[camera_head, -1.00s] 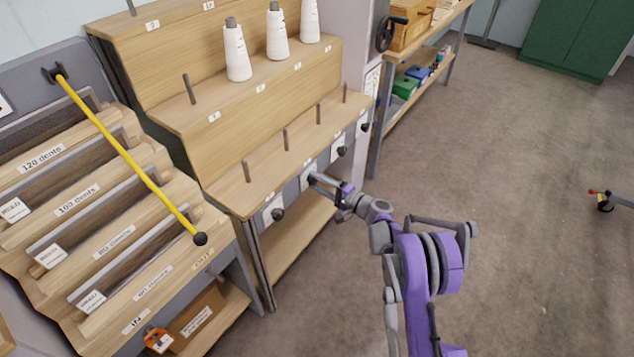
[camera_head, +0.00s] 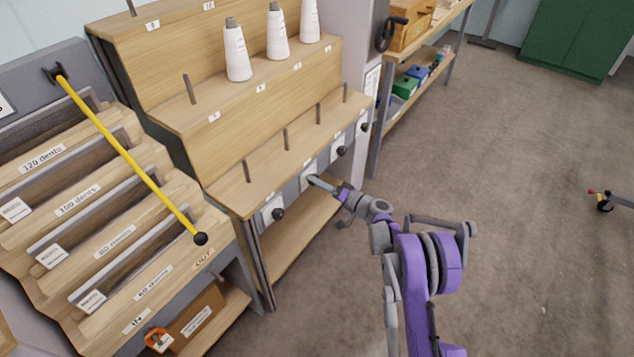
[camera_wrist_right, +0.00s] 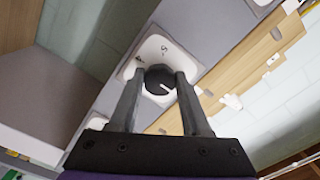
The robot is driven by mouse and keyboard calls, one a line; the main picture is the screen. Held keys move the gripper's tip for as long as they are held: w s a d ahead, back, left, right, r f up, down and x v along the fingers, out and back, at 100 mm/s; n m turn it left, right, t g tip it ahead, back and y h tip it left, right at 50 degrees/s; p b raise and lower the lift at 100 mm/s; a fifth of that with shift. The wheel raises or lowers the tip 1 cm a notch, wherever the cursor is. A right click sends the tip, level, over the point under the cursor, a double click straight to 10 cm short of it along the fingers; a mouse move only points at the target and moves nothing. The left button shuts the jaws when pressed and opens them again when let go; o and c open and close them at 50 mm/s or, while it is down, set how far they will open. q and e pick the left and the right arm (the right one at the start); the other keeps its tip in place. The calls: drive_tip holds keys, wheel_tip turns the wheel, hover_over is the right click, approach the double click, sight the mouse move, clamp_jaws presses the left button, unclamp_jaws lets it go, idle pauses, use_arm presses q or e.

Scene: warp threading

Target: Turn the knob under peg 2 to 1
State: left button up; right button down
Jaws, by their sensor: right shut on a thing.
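In the head view a row of short pegs stands on the front step of the wooden rack. Peg 2 (camera_head: 286,138) is the second from the left. The white dial plate (camera_head: 308,170) below it is partly hidden by my right gripper (camera_head: 315,180). In the right wrist view, the black round knob (camera_wrist_right: 159,82) with a white pointer line sits between the two fingers of my right gripper (camera_wrist_right: 158,79), which is shut on it. The pointer aims toward the right and slightly down in that picture. The plate's small marks are hard to read. My left gripper is not in view.
Other knobs are on the same panel: one to the left (camera_head: 278,214) and two to the right (camera_head: 341,151), (camera_head: 365,127). White thread cones (camera_head: 237,52) stand on the step above. A yellow rod (camera_head: 130,160) lies over the reed rack. Open floor is on the right.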

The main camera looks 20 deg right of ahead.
idle(0.5)
drive_tip(key=shift+c, duration=1.8)
unclamp_jaws()
drive_tip(key=p+v, duration=0.1)
drive_tip(key=v, duration=0.9)
drive_tip(key=shift+s+d, duration=0.3)
